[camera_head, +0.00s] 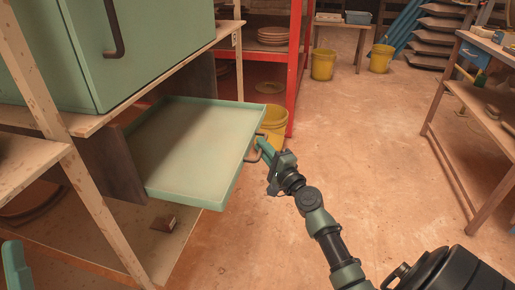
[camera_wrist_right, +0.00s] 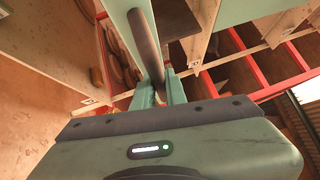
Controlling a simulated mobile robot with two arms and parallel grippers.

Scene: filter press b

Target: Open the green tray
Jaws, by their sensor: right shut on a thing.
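The green tray (camera_head: 193,150) is a shallow, empty tray. It sticks well out of its slot in the wooden shelf, below the large green cabinet. Its dark handle (camera_head: 250,156) is on the front edge. My right gripper (camera_head: 264,148) is at the front edge, shut on that handle. In the right wrist view the handle (camera_wrist_right: 146,45) is a dark bar running between the two green fingers (camera_wrist_right: 161,90). A green part at the lower left corner of the head view looks like my left gripper (camera_head: 15,265); its jaws cannot be made out.
The green cabinet (camera_head: 110,45) stands on the shelf above the tray. A wooden post (camera_head: 70,150) is at its left. A small reddish block (camera_head: 164,223) lies below the tray. A yellow bucket (camera_head: 273,124) stands behind the handle. The floor to the right is clear up to a workbench (camera_head: 470,115).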

